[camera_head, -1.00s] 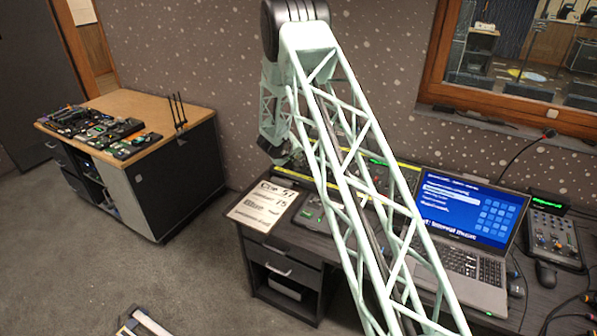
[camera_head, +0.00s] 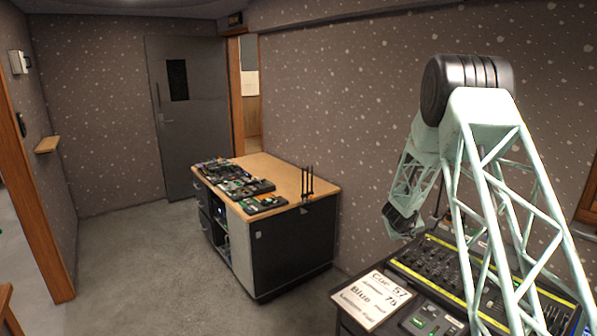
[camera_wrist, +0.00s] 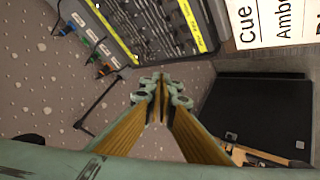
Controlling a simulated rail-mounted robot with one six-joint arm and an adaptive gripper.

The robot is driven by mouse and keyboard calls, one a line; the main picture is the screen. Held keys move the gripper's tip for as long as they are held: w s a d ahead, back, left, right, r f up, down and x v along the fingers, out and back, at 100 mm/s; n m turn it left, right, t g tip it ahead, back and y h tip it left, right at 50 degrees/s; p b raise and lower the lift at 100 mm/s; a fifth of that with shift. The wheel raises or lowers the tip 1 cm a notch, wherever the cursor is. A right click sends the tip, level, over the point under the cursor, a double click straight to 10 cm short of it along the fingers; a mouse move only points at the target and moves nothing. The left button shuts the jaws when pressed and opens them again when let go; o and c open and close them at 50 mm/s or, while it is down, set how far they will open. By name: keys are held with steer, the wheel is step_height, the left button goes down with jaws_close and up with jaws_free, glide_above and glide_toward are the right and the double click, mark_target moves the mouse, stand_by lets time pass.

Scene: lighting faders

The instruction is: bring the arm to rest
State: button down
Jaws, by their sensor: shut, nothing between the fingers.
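My arm's pale green lattice links fill the right of the head view, bent at a black joint, with the forearm hanging down. My gripper shows in the wrist view (camera_wrist: 160,84), its fingers shut together with nothing between them. In the head view its dark end hangs by the back wall, over the left end of the lighting fader console (camera_head: 436,270). The console also shows at the top of the wrist view (camera_wrist: 160,22), apart from the fingertips.
A cue card (camera_head: 372,298) lies left of the console. A wooden-topped cabinet (camera_head: 285,172) with several electronic units stands by the wall at centre. Grey floor (camera_head: 165,265) is open left of it. A closed grey door (camera_head: 188,110) is at the back.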

steer(key=s+a+r+y, duration=0.2)
steer(key=s+a+r, duration=0.55)
steer(key=r, duration=0.45)
steer(key=s+a+r+y, duration=0.3)
steer(key=s+a+r, duration=0.5)
steer(key=r, duration=0.4)
steer(key=s+a+r+b, duration=0.1)
steer(key=s+a+r, duration=0.5)
steer(key=s, duration=0.5)
steer(key=s+a+r+g+y, duration=0.1)
steer(key=s+a+r, duration=0.1)
steer(key=s, duration=1)
steer(key=s+a+r+g, duration=0.1)
steer(key=s+a+r, duration=0.1)
steer(key=s, duration=1)
steer(key=s+d+f+g, duration=0.1)
steer(key=s, duration=1.1)
steer(key=s+d+f+g+b, duration=0.1)
steer(key=s+f, duration=0.1)
steer(key=s, duration=1.1)
steer(key=shift+d+f+m+h, duration=0.15)
steer(key=shift+f+m+h, duration=0.15)
steer(key=shift+h, duration=0.1)
steer(key=shift+s+d, duration=0.15)
steer(key=shift+d, duration=0.05)
